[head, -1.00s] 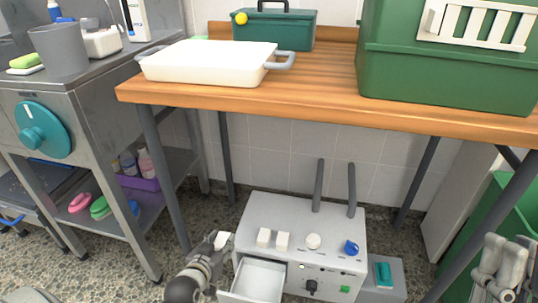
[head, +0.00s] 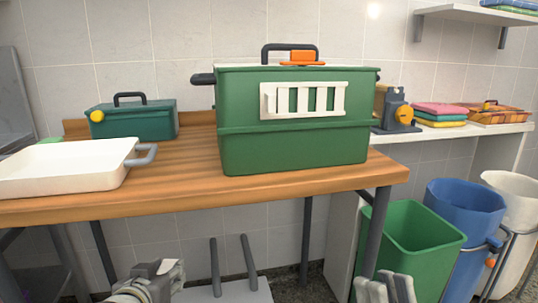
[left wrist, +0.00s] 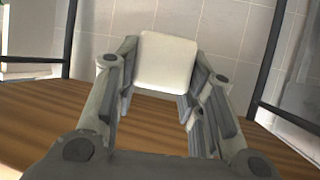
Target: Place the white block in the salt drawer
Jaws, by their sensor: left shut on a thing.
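The white block (left wrist: 167,62) sits between the fingers of my left gripper (left wrist: 166,84) in the left wrist view. It looks like a pale square with rounded corners. My left gripper (head: 160,272) shows at the bottom left of the head view, in front of the wooden table. My right gripper (head: 385,288) is at the bottom edge, right of centre, and cut off by the frame; its finger gap is unclear. The white box (head: 235,293) on the floor shows only its top and two grey posts. Its drawer is out of the head view now.
The wooden table (head: 195,191) holds a white tray (head: 75,165), a teal toolbox (head: 140,122) and a large green kennel (head: 295,150). Green (head: 418,240) and blue (head: 465,213) bins stand at the right. Folded towels (head: 440,114) lie on a side counter.

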